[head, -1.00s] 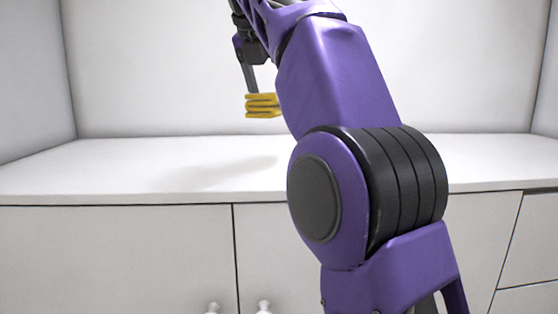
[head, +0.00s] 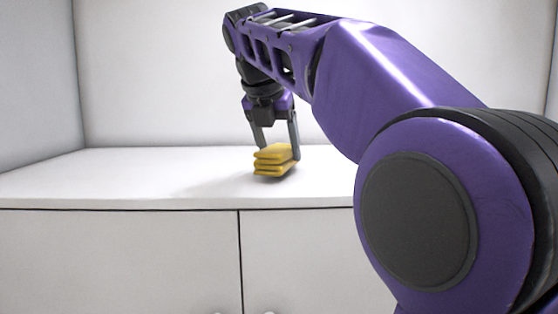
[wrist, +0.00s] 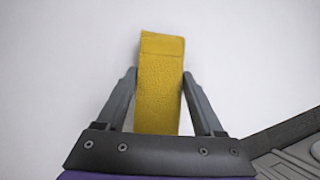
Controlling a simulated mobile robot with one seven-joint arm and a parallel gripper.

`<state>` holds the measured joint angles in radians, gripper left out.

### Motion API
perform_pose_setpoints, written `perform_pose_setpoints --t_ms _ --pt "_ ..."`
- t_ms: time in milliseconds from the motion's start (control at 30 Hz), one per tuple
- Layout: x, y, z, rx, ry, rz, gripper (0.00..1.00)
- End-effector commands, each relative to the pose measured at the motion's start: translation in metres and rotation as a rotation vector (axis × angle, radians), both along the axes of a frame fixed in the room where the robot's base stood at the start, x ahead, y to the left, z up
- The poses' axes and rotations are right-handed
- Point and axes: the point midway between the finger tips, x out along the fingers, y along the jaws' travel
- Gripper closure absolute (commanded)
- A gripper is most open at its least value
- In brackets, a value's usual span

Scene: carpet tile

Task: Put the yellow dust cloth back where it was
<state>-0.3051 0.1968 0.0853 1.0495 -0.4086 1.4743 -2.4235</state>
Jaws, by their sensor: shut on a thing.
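The yellow dust cloth (head: 274,161) is a folded, layered block in the head view, low over the white counter top. I cannot tell for sure whether its underside touches the counter. My gripper (head: 276,148) points down and is shut on the cloth, one finger on each side. In the wrist view the cloth (wrist: 160,85) stands between both fingertips of my gripper (wrist: 160,76), with its far end reaching past them over a plain white surface. The near end of the cloth is hidden by the gripper body.
The white counter top (head: 120,180) is bare around the cloth, with free room to the left. A white back wall (head: 160,80) and a left side wall (head: 35,80) enclose it. White cabinet doors (head: 120,260) are below the front edge. My arm hides the right part.

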Motion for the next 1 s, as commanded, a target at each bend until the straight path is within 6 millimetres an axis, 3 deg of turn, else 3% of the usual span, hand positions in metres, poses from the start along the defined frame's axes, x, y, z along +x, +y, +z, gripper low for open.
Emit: perform_pose_setpoints --t_ms 67,400,433,567,867,1000 --pt "0.0 0.0 -0.01 0.0 0.0 -0.001 0.75" --pt "0.0 0.0 -0.011 0.0 0.0 -0.001 0.75" --pt "0.0 0.0 -0.011 0.0 0.0 -0.001 0.27" --pt "0.0 0.0 -0.011 0.0 0.0 -0.001 0.04" --pt "0.0 0.0 -0.01 0.0 0.0 -0.001 0.01" --pt "-0.004 0.002 0.0 0.001 -0.002 0.001 0.01"
